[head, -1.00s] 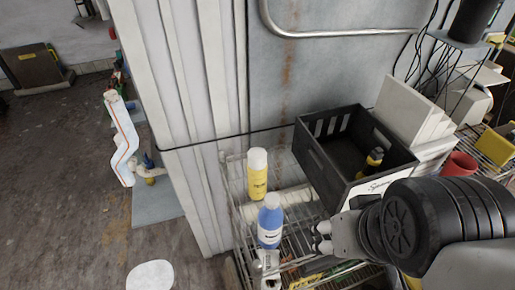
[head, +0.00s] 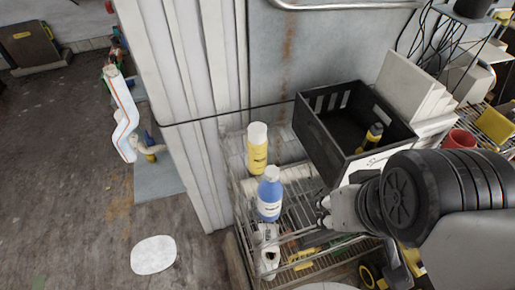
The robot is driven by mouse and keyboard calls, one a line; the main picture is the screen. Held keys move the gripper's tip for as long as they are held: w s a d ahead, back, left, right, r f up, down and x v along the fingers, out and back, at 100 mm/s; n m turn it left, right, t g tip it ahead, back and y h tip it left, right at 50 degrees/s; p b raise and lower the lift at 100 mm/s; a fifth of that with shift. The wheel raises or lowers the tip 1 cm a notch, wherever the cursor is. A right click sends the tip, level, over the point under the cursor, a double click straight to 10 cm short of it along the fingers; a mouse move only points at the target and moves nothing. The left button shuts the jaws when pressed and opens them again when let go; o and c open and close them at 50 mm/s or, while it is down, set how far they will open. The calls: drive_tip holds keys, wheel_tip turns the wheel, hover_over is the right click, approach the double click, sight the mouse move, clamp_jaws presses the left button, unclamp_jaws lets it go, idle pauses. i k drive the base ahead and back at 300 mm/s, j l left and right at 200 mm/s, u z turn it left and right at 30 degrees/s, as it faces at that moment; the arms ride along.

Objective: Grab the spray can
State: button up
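A yellow can with a white cap (head: 257,150), which looks like the spray can, stands upright on a wire shelf (head: 240,215) beside the corrugated wall. A blue bottle with a pale cap (head: 270,195) stands just in front of it. My gripper (head: 323,212) is to the right of both, near the front of the black crate. It touches neither the can nor the bottle. The fingertips are small and partly hidden by the wrist, so I cannot tell whether they are open or shut. Nothing shows held in them.
A black crate (head: 308,142) with a dark yellow-banded bottle (head: 370,138) inside stands behind my gripper. A white spray bottle (head: 267,250) and yellow tools (head: 304,258) are lower down in the rack. A red cup (head: 459,139) is at the right. Floor at the left is mostly open.

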sight(256, 139)
drive_tip(key=k+z, duration=0.15)
drive_tip(key=k, duration=0.45)
drive_tip(key=k+l+z, duration=0.15)
drive_tip(key=k, duration=0.45)
drive_tip(key=j+z, duration=0.1)
drive_tip(key=z, duration=0.4)
drive_tip(key=i+j+z, duration=0.1)
drive_tip(key=z, duration=0.4)
drive_tip(key=j+z, duration=0.1)
drive_tip(key=z, duration=0.4)
drive_tip(key=j+z, duration=0.15)
drive_tip(key=z, duration=0.35)
drive_tip(key=k+j, duration=0.1)
drive_tip(key=j, duration=1.05)
drive_tip(key=k+j, duration=0.15)
drive_tip(key=j, duration=0.45)
drive_tip(key=k+j, duration=0.1)
drive_tip(key=j, duration=1.05)
drive_tip(key=k+j, duration=0.15)
drive_tip(key=j, duration=0.45)
